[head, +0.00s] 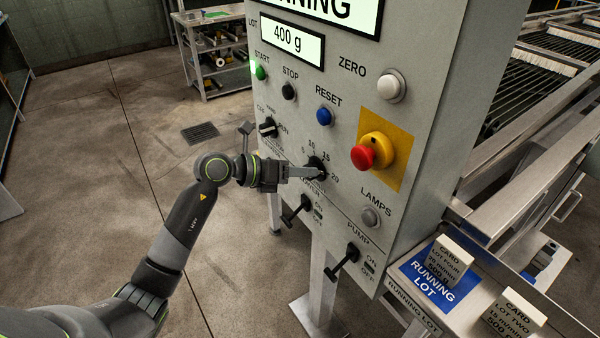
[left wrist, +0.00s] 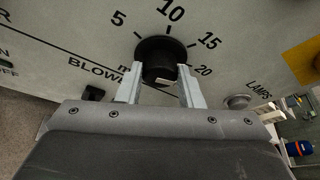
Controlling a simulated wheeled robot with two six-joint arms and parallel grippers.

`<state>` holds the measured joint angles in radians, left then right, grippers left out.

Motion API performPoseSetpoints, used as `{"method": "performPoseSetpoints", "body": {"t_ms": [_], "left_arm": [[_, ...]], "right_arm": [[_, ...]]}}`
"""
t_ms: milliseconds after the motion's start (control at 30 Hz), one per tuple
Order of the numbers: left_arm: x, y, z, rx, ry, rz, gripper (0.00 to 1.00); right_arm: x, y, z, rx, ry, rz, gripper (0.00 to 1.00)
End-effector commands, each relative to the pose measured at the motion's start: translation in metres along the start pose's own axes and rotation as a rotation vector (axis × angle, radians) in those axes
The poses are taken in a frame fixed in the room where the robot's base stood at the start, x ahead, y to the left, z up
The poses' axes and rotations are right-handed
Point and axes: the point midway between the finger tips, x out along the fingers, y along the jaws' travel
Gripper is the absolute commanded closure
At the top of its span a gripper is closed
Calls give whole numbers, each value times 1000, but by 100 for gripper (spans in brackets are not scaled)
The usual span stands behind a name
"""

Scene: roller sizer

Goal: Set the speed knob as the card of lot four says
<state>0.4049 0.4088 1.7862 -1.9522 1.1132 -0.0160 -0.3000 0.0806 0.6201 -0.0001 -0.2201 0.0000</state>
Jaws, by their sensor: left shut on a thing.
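The black speed knob (head: 316,163) sits on the grey panel, with a scale marked 5, 10, 15 and 20 around it. My left gripper (head: 318,174) reaches it from the left and is shut on it. In the left wrist view the fingers stand on either side of the knob (left wrist: 160,56). A small white mark shows at the knob's lower edge; I cannot tell which value it is set to. The card of lot four (head: 449,258) stands on the blue running lot plate (head: 420,274); its m/min figure is too small to read surely. My right gripper is out of view.
A red emergency button (head: 363,157) on yellow sits right of the knob. Blower (head: 293,212) and pump (head: 347,258) switches are below. The display (head: 291,40) reads 400 g. The card of lot two (head: 513,314) stands at the lower right. Open floor lies left.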

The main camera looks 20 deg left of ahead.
Motion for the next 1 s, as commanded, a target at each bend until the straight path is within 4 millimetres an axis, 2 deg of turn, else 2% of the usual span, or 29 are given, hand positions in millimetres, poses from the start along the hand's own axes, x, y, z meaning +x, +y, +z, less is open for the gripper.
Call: {"method": "performPoseSetpoints", "body": {"t_ms": [633,667,800,1000], "left_arm": [[0,1,-3,45,7,21,89],[0,1,-3,45,8,21,65],[0,1,-2,45,5,21,47],[0,0,-1,46,3,20,45]], "right_arm": [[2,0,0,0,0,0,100],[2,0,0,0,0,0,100],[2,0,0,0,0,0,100],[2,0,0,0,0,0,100]]}}
